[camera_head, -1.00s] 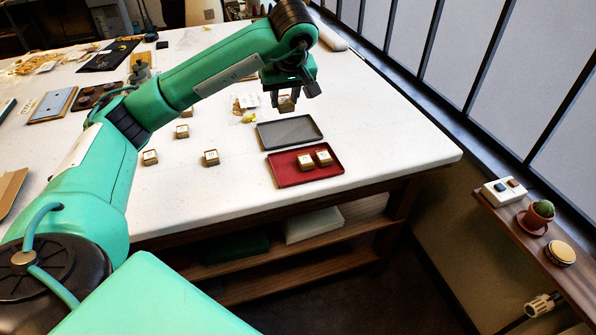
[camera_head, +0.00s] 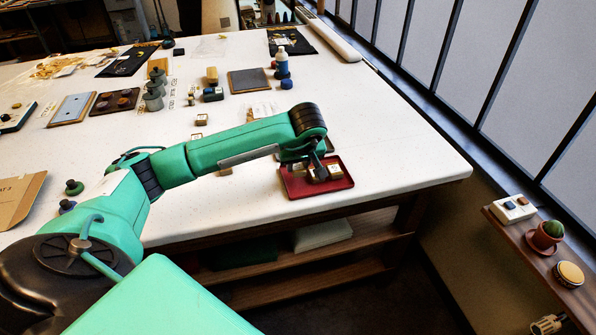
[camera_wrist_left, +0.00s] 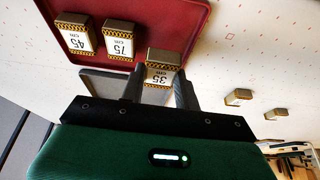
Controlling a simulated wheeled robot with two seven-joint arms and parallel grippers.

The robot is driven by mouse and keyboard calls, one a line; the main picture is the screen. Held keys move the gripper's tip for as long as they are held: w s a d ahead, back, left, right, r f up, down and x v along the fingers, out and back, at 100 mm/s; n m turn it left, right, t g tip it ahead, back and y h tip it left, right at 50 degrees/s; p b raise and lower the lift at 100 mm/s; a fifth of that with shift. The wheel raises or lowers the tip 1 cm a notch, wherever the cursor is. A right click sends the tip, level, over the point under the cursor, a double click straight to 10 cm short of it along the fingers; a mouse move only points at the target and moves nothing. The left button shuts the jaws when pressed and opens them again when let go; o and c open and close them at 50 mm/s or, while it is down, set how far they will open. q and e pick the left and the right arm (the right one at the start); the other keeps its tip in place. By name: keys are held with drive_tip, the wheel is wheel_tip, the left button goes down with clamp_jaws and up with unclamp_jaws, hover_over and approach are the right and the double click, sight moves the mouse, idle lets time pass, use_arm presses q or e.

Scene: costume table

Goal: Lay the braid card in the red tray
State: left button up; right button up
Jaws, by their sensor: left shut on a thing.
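The red tray (camera_head: 293,190) lies near the table's front right edge, and it also fills the upper left of the left wrist view (camera_wrist_left: 175,20). Two braid cards, labelled 45 cm (camera_wrist_left: 76,35) and 75 cm (camera_wrist_left: 117,39), lie in it. My left gripper (camera_wrist_left: 157,84) is shut on a small braid card labelled 35 cm (camera_wrist_left: 163,66), with gold patterned edges. In the head view my left gripper (camera_head: 309,170) is at the red tray and partly covers it. The held card overlaps the tray's edge in the wrist view; I cannot tell if it touches. My right gripper is out of view.
A grey tray (camera_wrist_left: 98,87) lies beside the red one, mostly hidden by my arm in the head view. More small cards (camera_head: 201,120) lie on the table to the left. Bottles (camera_head: 282,62) and a dark mat (camera_head: 249,81) stand further back.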

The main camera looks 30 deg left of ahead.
sight(299, 169)
use_arm(q)
wheel_tip(299, 169, down, 4)
drive_tip(key=shift+r+p, duration=0.2)
drive_tip(key=shift+p, duration=0.15)
drive_tip(key=shift+f, duration=0.1)
drive_tip(key=o, duration=0.7)
drive_tip(key=shift+r, duration=0.3)
drive_tip(key=shift+b+v, duration=1.15)
drive_tip(key=shift+v, duration=4.75)
